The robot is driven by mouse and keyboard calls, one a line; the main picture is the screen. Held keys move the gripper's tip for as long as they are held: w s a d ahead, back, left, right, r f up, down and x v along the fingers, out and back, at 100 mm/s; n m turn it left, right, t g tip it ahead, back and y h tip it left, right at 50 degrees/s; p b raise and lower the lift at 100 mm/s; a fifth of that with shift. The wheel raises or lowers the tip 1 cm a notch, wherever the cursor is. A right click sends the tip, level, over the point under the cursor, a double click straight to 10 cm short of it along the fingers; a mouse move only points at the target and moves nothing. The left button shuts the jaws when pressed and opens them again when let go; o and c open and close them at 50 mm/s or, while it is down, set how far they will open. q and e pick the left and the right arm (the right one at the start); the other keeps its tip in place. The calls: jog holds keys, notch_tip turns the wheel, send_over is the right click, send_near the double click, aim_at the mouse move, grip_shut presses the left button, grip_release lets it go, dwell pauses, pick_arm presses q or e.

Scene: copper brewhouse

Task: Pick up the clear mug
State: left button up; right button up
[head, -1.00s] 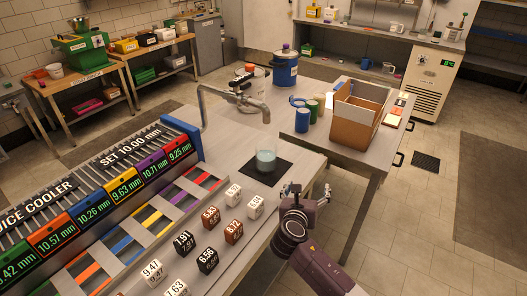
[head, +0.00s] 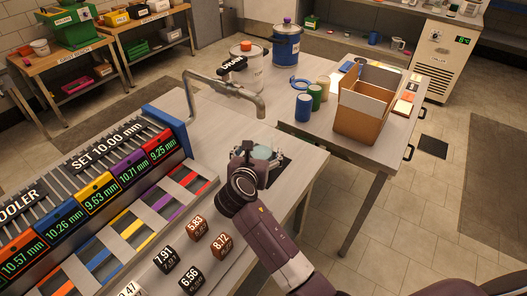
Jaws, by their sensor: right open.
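The clear mug (head: 263,151) stands on a black mat (head: 289,163) on the metal worktop, below the curved tap. It looks like clear glass with a pale teal tint, and its near left side is hidden behind my right gripper. My right gripper (head: 262,160) is open, with its fingers at the mug. I cannot tell whether they touch it or stand around it. My left gripper is not in view.
The tap (head: 245,97) hangs just behind the mug. Numbered cubes (head: 198,227) stand on the worktop to the front left, beside the juice cooler rack (head: 103,193). An open cardboard box (head: 361,119) and several cups (head: 303,107) are on the table behind right.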

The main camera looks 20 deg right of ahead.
aim_at(263, 143)
jog(key=x, duration=0.4)
jog(key=shift+w+d+f, duration=0.1)
jog(key=shift+w+f, duration=0.15)
jog(key=shift+f, duration=0.05)
jog(key=shift+w+d+f, duration=0.15)
jog(key=shift+w, duration=0.15)
jog(key=c, duration=1.5)
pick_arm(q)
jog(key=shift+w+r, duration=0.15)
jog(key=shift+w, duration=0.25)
pick_arm(e)
jog(key=shift+c, duration=1.1)
